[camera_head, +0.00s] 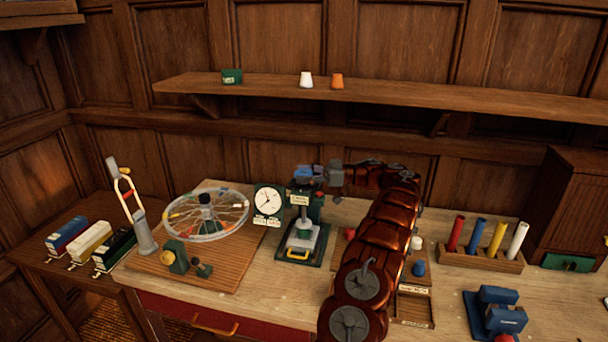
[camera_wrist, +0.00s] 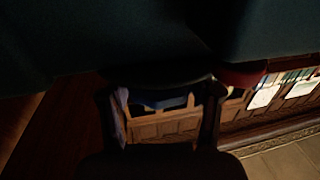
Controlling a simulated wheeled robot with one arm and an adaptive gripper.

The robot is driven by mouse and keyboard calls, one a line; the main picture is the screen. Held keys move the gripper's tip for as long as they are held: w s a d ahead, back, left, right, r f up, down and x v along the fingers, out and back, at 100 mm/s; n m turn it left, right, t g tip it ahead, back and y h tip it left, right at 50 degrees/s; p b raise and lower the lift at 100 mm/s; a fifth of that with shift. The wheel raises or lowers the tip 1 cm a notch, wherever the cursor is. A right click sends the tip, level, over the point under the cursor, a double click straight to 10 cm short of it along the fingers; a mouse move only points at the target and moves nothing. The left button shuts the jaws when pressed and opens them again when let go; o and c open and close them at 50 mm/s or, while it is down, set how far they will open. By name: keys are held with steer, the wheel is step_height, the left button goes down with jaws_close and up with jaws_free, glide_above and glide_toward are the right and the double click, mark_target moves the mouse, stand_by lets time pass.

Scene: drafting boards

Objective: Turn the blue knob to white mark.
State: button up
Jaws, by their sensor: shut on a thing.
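The green press-like stand (camera_head: 312,215) stands on the bench, left of my arm, with a pale label on its front. A small blue part, which looks like the blue knob (camera_head: 301,172), is at its top. My gripper (camera_head: 316,174) reaches in from the right at that height and is shut on it. In the wrist view my gripper (camera_wrist: 163,95) has dark fingers close under a dark teal body (camera_wrist: 130,35), with a red rounded part (camera_wrist: 240,75) to the right. The knob's pointer and the white mark cannot be made out.
A white dial (camera_head: 268,201) and a spoked wheel (camera_head: 206,215) stand left of the stand. My arm covers part of a wooden tray with a blue peg (camera_head: 418,268). A rack of coloured rods (camera_head: 480,257) is at right. A wall shelf (camera_head: 400,92) runs above.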

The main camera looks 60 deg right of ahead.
steer(key=shift+r+n+y, duration=0.1)
steer(key=shift+n+y, duration=0.2)
steer(key=shift+y, duration=0.1)
stand_by(0.8)
steer(key=o, duration=1.1)
steer(key=shift+o, duration=0.2)
